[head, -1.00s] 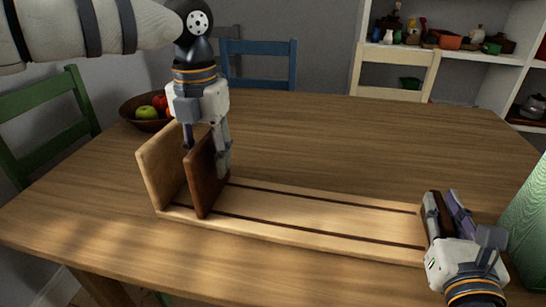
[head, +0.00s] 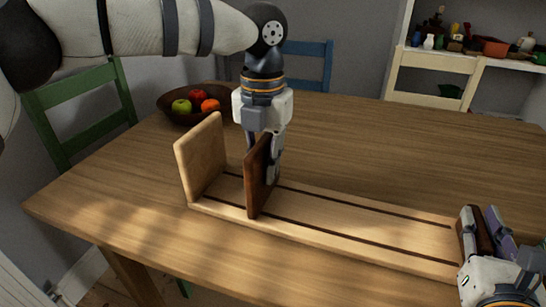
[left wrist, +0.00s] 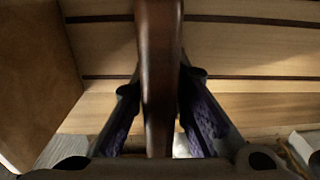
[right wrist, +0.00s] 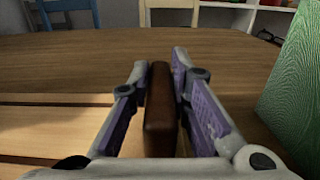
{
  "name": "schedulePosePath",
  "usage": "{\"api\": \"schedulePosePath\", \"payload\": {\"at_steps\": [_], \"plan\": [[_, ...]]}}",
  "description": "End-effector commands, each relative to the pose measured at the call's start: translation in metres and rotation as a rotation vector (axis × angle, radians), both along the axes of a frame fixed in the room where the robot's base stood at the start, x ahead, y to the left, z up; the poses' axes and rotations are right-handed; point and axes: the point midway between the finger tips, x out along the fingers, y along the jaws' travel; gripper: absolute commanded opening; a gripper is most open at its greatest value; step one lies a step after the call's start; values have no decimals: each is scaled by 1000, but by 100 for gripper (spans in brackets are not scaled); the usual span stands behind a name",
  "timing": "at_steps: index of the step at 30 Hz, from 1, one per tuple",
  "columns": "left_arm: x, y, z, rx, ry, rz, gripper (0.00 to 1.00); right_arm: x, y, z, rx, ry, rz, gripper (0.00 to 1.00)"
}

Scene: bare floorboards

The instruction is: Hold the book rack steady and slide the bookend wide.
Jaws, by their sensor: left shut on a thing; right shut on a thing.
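The light wooden book rack (head: 345,222) lies on the table, with two dark grooves along its base and a pale upright end (head: 200,160) at the left. The dark brown bookend (head: 259,180) stands upright on the base, a gap to the right of that end. My left gripper (head: 263,165) points down and is shut on the bookend, which also shows between its fingers in the left wrist view (left wrist: 160,60). My right gripper (head: 482,213) is shut on a dark end piece (head: 484,235) at the rack's right end, also seen in the right wrist view (right wrist: 160,110). Its lower part is hidden.
A bowl of fruit (head: 168,104) stands behind the rack at the left. A green textured thing (right wrist: 296,75) stands close on the right in the right wrist view. Chairs surround the wooden table (head: 380,135). The base right of the bookend is clear.

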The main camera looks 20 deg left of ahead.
Motion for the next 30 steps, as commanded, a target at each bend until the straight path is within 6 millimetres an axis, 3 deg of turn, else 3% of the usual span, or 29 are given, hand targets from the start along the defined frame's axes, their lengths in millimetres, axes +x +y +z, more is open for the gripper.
{"api": "schedulePosePath", "payload": {"at_steps": [1,6,11,22,23,25,30], "plan": [[-1,-19,0,-4,-1,-8,0,-1,3,0,3,2,10,0],[-3,-64,1,-7,-1,-6,0,-1,4,0,4,2,12,0],[-5,-88,1,-8,-2,-5,0,-1,4,0,5,3,14,0],[-5,-92,1,-9,-2,-3,0,-1,5,0,5,4,16,0],[-5,-92,1,-9,-2,-3,19,-1,5,0,5,4,16,0],[-5,-92,1,-8,-2,-3,35,-1,5,0,5,4,16,0],[-5,-91,0,-6,-1,-3,35,-1,4,-1,4,4,13,0]]}}
